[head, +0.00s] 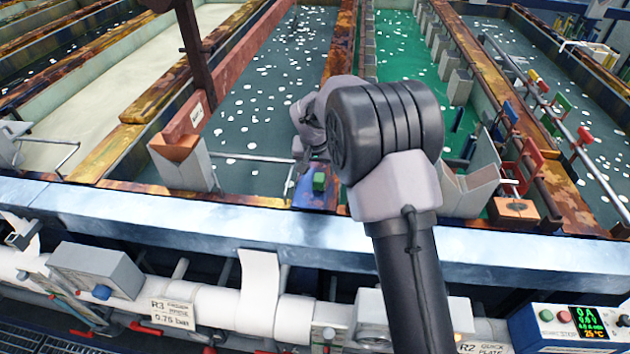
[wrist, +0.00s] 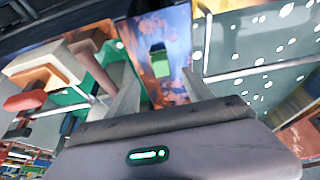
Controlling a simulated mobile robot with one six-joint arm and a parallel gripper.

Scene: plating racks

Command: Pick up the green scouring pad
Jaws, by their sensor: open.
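The green scouring pad (head: 319,181) is a small green block lying on a blue and rust-brown ledge (head: 316,201) at the front end of the tank divider. The pad appears to lie beyond the fingertips, with no visible contact. In the head view my own arm hides most of my gripper.
A dark liquid tank with white floating balls (head: 262,110) lies left of the ledge, and a green tank (head: 400,62) lies behind my arm. A metal front rail (head: 200,222) runs across, with pipes below.

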